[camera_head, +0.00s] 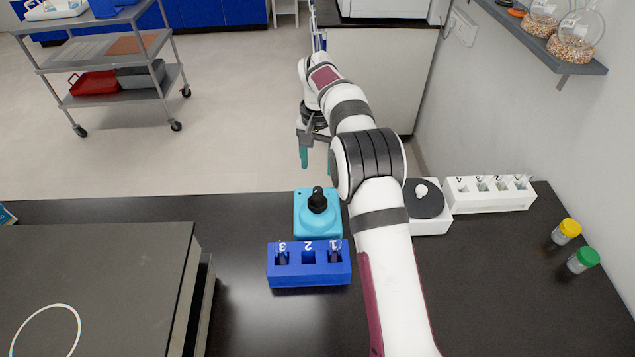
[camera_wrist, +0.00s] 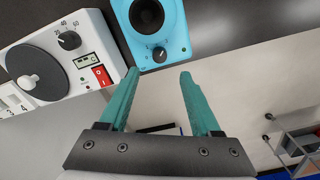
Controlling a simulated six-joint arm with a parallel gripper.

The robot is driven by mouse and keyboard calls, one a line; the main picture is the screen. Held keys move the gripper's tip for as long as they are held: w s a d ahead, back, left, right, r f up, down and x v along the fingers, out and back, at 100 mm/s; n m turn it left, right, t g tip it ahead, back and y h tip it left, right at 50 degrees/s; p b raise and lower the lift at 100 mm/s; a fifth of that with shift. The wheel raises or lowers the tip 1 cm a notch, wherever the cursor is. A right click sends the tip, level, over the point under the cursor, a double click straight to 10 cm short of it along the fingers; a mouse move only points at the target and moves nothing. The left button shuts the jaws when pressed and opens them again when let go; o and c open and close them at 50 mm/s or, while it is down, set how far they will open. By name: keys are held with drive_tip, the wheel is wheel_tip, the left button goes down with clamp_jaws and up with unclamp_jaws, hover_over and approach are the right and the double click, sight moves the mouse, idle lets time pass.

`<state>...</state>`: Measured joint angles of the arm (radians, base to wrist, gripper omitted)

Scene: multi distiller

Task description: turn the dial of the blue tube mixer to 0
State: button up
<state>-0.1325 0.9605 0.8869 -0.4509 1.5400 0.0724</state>
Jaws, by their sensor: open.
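The blue tube mixer (camera_head: 304,222) stands near the far edge of the dark bench in the head view, with a black cup on top. In the wrist view, the mixer (camera_wrist: 174,20) shows at the top, with its dial (camera_wrist: 159,54), a small black knob, on the face towards my gripper. I cannot read the dial's setting. My gripper (camera_wrist: 156,82) has teal fingers, spread apart and empty, short of the dial and apart from it. In the head view, my gripper (camera_head: 316,156) is beyond the bench's far edge, one finger partly hidden by my arm.
A blue tube rack (camera_head: 308,280) stands right in front of the mixer. A white stirrer (camera_head: 432,226) with its own knob and red switch (camera_wrist: 102,75) stands to the mixer's right in the head view. A white rack (camera_head: 490,206) and two capped jars are farther right.

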sight(317, 190)
wheel_tip(317, 190, down, 8)
drive_tip(key=shift+f, duration=0.25)
clamp_jaws()
